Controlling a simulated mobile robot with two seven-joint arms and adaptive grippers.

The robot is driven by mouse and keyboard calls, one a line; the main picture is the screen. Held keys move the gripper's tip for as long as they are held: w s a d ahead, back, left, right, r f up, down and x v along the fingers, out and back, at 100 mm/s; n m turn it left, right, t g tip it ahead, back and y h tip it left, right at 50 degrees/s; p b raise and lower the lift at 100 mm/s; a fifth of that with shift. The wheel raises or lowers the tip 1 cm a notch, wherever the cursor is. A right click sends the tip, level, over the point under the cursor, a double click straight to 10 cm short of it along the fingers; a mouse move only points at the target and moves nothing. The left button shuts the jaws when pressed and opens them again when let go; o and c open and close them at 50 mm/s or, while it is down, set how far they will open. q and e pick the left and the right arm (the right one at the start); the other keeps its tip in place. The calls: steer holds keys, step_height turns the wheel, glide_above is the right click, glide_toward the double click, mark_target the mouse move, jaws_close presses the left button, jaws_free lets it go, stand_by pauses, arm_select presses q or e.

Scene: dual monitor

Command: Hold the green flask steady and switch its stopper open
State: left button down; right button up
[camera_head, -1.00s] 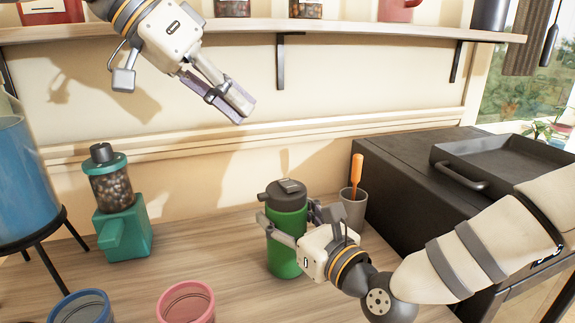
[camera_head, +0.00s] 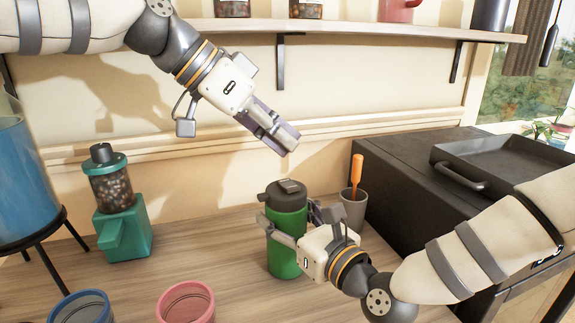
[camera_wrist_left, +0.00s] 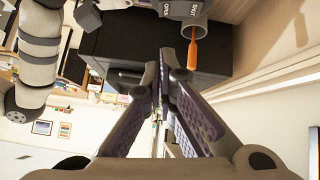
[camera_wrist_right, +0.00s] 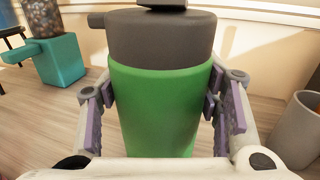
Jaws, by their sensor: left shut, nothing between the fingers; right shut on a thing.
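The green flask (camera_head: 286,245) stands upright on the wooden counter in the head view. Its dark stopper (camera_head: 285,190) is on top, with a spout to the left. My right gripper (camera_head: 287,228) is shut around the flask's body from the right. The right wrist view shows the flask (camera_wrist_right: 155,110) between the two fingers, below its dark top (camera_wrist_right: 160,38). My left gripper (camera_head: 290,145) is shut and empty in the air, above the stopper and apart from it. In the left wrist view, labels reading "OPEN" and "SHUT" show on the stopper (camera_wrist_left: 178,8) at the top edge.
A grey cup (camera_head: 354,208) with an orange-handled tool (camera_head: 357,170) stands right of the flask, beside a black appliance (camera_head: 400,190). A teal grinder (camera_head: 124,232), a blue cup (camera_head: 82,308) and a pink cup (camera_head: 186,302) are to the left. A shelf (camera_head: 340,32) runs above.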

mark_target(289, 190)
arm_select(q)
steer(key=shift+s+d+f, duration=0.1)
steer(key=shift+d+f, duration=0.15)
steer(key=shift+f, duration=0.95)
steer(key=shift+s+d+f, duration=0.1)
steer(key=shift+d+f, duration=0.1)
steer(key=shift+f, duration=0.95)
steer(key=shift+s+d+f, duration=0.1)
steer(key=shift+s+f, duration=0.1)
steer(key=shift+f, duration=0.3)
steer(key=shift+w+r, duration=0.1)
steer(key=shift+w, duration=0.1)
steer(key=shift+w+a+r, duration=0.25)
steer(key=shift+w+a, duration=0.1)
steer(key=shift+w, duration=0.25)
steer(key=shift+r, duration=0.1)
